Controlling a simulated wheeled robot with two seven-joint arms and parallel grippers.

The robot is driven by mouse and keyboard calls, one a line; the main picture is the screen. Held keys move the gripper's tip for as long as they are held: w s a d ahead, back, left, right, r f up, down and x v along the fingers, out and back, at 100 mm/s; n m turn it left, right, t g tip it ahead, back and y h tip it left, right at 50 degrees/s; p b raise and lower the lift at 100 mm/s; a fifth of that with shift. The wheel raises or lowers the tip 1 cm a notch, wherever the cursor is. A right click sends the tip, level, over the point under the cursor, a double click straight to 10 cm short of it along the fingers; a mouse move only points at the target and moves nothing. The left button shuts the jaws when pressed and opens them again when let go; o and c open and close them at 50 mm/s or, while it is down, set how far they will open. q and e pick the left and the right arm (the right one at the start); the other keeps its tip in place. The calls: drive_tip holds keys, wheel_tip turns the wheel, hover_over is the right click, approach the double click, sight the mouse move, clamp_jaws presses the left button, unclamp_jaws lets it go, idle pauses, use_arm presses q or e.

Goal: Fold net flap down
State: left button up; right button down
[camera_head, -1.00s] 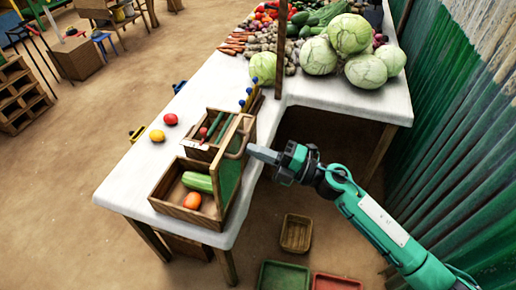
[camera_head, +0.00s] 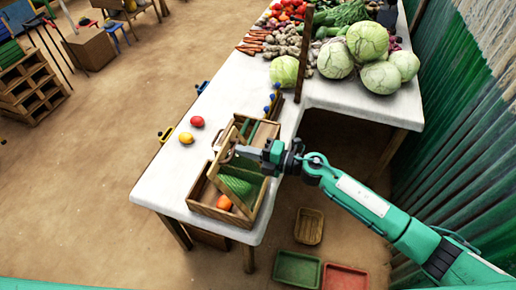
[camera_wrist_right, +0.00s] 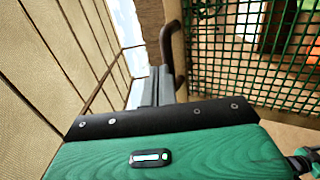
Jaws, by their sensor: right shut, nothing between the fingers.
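The net flap (camera_head: 238,185), a wooden frame with green mesh, leans at a slant over the front compartment of the wooden crate (camera_head: 218,214). Its mesh and curved dark handle (camera_wrist_right: 175,45) also show in the right wrist view. An orange vegetable (camera_head: 223,202) lies in that compartment, partly under the flap; anything further back there is hidden by the mesh. My right gripper (camera_head: 243,151) is shut and empty at the flap's upper edge, close beside the handle. In the right wrist view its fingers (camera_wrist_right: 155,86) lie next to the handle; contact is unclear. My left gripper is not in view.
Red (camera_head: 197,121) and yellow (camera_head: 186,138) vegetables lie left of the crate on the white table (camera_head: 170,185). Cabbages (camera_head: 367,40) and a produce pile fill the back. A small basket (camera_head: 309,226) and green and red bins stand on the ground at right.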

sight(226, 153)
drive_tip(key=w+a+f, duration=0.1)
drive_tip(key=a, duration=0.2)
drive_tip(key=w+a+f, duration=0.1)
drive_tip(key=a, duration=0.1)
drive_tip(key=w+a+f, duration=0.1)
drive_tip(key=a, duration=0.2)
drive_tip(key=shift+a+f, duration=0.25)
drive_tip(key=shift+a, duration=0.05)
drive_tip(key=w+a+f+h+b, duration=0.1)
drive_tip(key=w+a+f+b, duration=0.2)
drive_tip(key=a+f+b, duration=0.5)
drive_tip(key=shift+a+f+g, duration=0.3)
drive_tip(key=shift+a+f, duration=0.5)
drive_tip(key=shift+f, duration=1.85)
drive_tip(key=shift+b, duration=0.3)
